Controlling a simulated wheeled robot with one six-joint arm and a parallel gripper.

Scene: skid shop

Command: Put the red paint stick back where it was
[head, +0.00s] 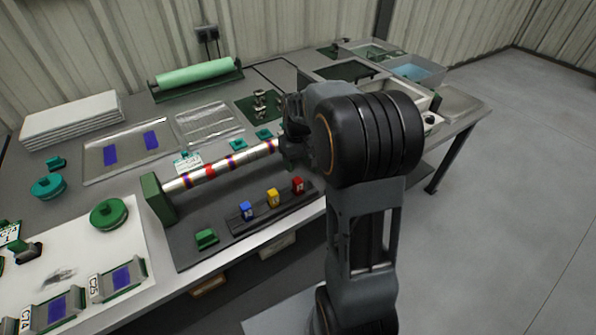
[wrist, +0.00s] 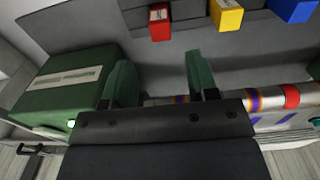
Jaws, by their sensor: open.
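The red paint stick (head: 297,186) shows as a red block with a pale label at the right end of a dark rack (head: 240,228). The yellow stick (head: 272,196) and the blue stick (head: 247,209) stand to its left. In the wrist view the red stick (wrist: 159,24) is at the top, beyond my fingertips, with the yellow one (wrist: 226,15) and the blue one (wrist: 292,9) to its right. My gripper (wrist: 160,72) is open, with nothing held between its green fingers. It is apart from the red stick. In the head view my arm hides most of the gripper.
A banded metal shaft (head: 230,162) runs from a green end block (head: 158,199) toward my gripper; it passes just behind the fingers in the wrist view. A green block (wrist: 60,85) stands left of the fingers.

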